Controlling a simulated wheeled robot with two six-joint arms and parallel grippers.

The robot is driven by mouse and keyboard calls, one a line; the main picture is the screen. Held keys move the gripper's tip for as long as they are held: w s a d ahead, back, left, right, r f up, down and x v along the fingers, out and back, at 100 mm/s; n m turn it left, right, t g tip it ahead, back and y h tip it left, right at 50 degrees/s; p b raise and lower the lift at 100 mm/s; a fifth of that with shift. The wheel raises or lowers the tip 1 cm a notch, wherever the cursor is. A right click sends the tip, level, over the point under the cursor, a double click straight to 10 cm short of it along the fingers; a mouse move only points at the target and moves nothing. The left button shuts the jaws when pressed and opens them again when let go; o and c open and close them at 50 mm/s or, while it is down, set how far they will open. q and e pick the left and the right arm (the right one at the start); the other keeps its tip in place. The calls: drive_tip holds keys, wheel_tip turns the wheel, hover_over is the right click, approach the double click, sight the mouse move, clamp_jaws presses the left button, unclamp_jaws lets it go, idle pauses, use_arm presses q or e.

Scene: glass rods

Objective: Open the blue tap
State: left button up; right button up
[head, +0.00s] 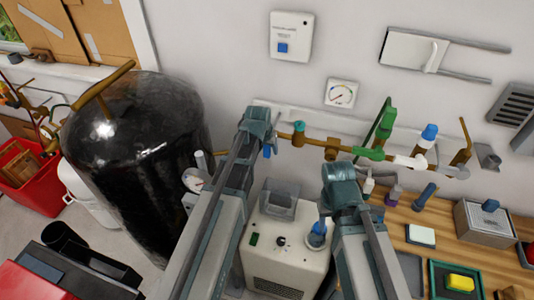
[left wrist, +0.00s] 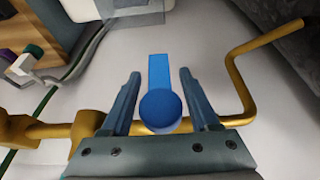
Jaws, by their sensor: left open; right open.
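The blue tap (left wrist: 160,108) has a round knob and a flat lever on the brass pipe (left wrist: 50,131). In the left wrist view it lies between the two spread fingers of my left gripper (left wrist: 160,76), with a gap on either side. In the head view a small blue piece of the tap (head: 267,151) shows just below my left gripper (head: 258,124), which hides the rest. My right gripper (head: 342,186) hangs over the white machine's right side; its fingers are hard to make out.
The brass pipe (head: 312,141) runs along the wall with a green valve (head: 384,122) to the right. A black tank (head: 130,150) stands left. A white machine (head: 285,245) is below. A wooden bench (head: 405,215) with small items is at right.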

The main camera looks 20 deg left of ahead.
use_arm(q)
clamp_jaws()
idle(0.3)
idle(1.1)
